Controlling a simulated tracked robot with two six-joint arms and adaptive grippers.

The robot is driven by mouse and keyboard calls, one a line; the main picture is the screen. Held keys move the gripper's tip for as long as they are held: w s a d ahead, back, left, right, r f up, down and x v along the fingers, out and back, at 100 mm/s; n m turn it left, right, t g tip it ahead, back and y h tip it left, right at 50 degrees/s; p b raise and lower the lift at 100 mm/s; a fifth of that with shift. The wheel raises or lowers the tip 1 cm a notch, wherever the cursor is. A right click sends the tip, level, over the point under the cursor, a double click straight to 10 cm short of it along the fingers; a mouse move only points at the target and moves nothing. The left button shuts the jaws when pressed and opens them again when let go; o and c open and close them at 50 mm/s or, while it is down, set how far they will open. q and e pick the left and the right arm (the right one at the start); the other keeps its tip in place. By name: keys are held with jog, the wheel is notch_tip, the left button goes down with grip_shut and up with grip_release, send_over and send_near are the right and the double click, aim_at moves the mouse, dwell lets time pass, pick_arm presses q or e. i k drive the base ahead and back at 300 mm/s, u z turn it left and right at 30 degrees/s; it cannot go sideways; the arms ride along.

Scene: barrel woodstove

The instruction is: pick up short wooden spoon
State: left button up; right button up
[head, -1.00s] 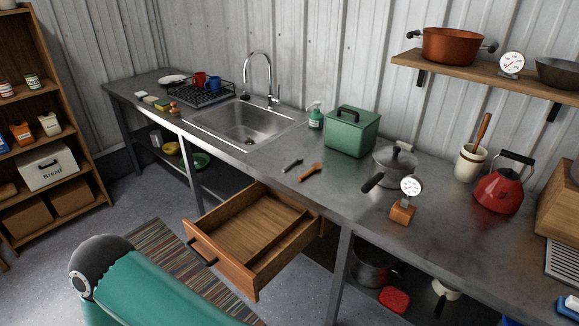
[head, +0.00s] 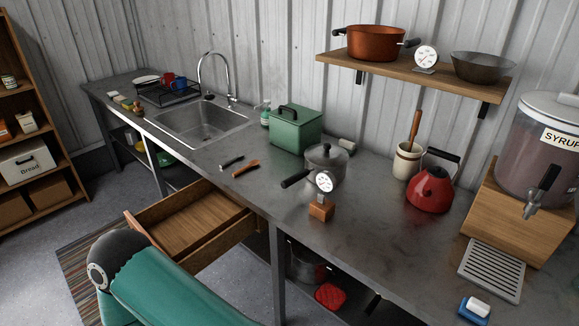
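A short brown wooden utensil (head: 246,168), which looks like the short wooden spoon, lies flat on the metal counter (head: 250,210), above and to the right of the open drawer. It is small in the head view, so its exact shape is hard to tell. A dark-handled utensil (head: 231,163) lies just to its left, apart from it. A longer wooden handle (head: 415,124) stands upright in a cream crock (head: 407,162) farther right; its lower end is hidden. Neither of my grippers is in view. Part of my teal arm shows at the bottom left.
An open wooden drawer (head: 187,222) juts out below the counter. The sink (head: 203,122) lies to the left. Counter around the utensils is clear.

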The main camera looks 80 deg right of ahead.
aim_at(255, 162)
jog(key=z, duration=0.15)
jog(key=k, duration=1)
jog(key=z, duration=1.2)
jog(key=i, duration=0.95)
